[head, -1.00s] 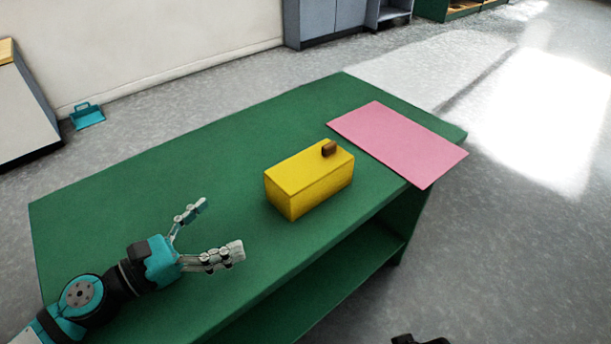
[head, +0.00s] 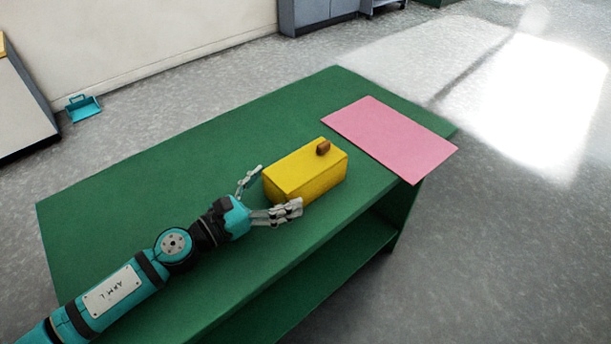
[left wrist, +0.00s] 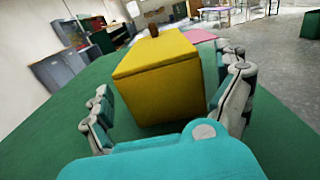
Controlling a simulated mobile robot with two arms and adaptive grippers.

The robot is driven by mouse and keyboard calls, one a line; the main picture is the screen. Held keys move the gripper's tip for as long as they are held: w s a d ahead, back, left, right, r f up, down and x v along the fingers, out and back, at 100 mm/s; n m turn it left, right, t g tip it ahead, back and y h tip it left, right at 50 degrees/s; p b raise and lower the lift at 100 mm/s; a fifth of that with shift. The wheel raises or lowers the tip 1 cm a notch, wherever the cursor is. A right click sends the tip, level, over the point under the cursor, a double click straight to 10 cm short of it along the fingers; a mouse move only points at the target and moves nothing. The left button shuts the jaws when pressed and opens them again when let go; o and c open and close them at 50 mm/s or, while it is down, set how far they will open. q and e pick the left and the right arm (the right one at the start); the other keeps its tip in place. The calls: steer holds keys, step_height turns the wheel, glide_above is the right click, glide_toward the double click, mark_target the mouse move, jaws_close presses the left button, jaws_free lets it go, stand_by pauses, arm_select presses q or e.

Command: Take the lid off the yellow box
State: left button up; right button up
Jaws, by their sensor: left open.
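The yellow box (head: 308,178) stands on the green table (head: 150,190), with its lid (head: 300,165) on top. A small brown knob (head: 323,148) sits on the lid near its far right end. My left gripper (head: 274,190) is open at the box's near left end, its fingers spread to either side of that end. In the left wrist view the yellow box (left wrist: 165,90) stands ahead between the open fingers, and the brown knob (left wrist: 153,31) shows at the far end of its top. I cannot tell whether the fingers touch the box. My right gripper is not in view.
A pink mat (head: 390,138) lies flat on the table to the right of the box. The table's front edge runs close to the box, with an open shelf (head: 330,270) below. The table's back left is clear. A teal dustpan-like object (head: 83,108) lies on the floor.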

mark_target(306, 176)
arm_select(q)
steer(key=x, duration=0.3)
steer(key=c, duration=0.9)
steer(key=shift+c, duration=0.2)
